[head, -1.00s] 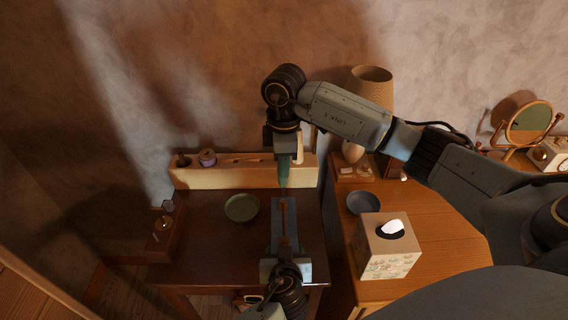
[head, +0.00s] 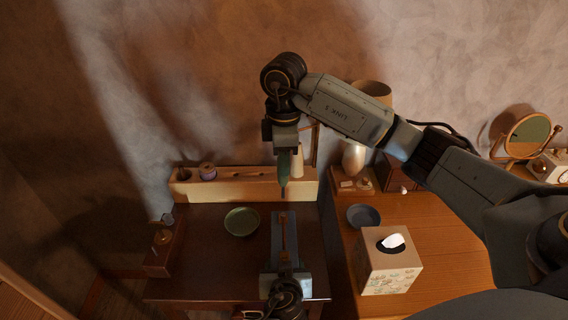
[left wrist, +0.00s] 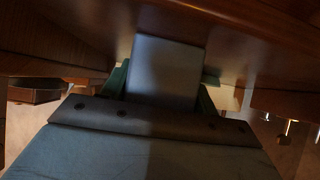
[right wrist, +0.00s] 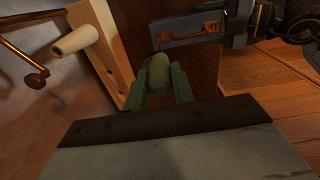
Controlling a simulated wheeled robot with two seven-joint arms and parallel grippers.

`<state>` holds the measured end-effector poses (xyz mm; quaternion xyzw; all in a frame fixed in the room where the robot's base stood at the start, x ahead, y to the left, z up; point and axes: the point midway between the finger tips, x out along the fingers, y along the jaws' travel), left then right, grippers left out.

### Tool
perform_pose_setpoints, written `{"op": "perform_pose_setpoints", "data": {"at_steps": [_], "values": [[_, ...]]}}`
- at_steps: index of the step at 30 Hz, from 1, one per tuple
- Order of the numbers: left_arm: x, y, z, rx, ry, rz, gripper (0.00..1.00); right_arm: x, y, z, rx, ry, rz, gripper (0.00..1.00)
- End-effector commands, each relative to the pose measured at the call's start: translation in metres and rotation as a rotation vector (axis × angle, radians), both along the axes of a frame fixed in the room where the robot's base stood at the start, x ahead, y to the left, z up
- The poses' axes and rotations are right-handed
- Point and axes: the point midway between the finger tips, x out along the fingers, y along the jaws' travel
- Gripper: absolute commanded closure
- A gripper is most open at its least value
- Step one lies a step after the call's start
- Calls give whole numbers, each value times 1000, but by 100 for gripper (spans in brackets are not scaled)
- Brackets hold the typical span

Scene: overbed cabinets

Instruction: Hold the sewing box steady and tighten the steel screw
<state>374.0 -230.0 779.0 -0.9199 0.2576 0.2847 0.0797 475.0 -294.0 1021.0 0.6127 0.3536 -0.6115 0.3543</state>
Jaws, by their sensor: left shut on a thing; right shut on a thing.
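The sewing box (head: 278,235) is a blue-grey box with a brown handle, lying on the dark table. My left gripper (head: 285,268) is shut on its near end; the left wrist view shows the box (left wrist: 165,72) between green fingers. My right gripper (head: 285,155) is shut on an upright tool with a green handle, shown in the right wrist view as a rounded green cylinder (right wrist: 158,72). The tool's thin shaft (head: 283,192) points down just above the far end of the box. The steel screw is too small to make out, and I cannot tell whether the tool touches it.
A wooden rack (head: 245,190) with a small jar (head: 207,171) stands behind the box. A green plate (head: 242,221) lies left of it. On the right desk are a blue bowl (head: 363,215), a tissue box (head: 390,268) and a pale vase (head: 354,158). A round mirror (head: 528,133) stands far right.

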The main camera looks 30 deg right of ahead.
Motion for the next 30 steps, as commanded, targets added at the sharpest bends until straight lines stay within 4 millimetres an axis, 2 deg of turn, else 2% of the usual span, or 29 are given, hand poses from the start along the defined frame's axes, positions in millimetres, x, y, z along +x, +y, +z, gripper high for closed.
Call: {"op": "perform_pose_setpoints", "data": {"at_steps": [5,6,11,14,15,21,30], "values": [[0,1,-1,2,1,1,64,0,0,0,0,0,0,100],[0,1,-1,2,1,1,64,0,0,0,0,0,0,80],[0,1,-1,2,1,1,64,0,0,0,0,0,0,100],[0,1,-1,2,1,1,64,0,0,0,0,0,0,100],[0,1,-1,2,1,1,39,0,0,0,0,0,0,100],[0,0,-1,1,1,1,15,0,0,0,0,0,0,100],[-1,0,0,0,0,0,15,0,0,0,0,0,0,100]]}}
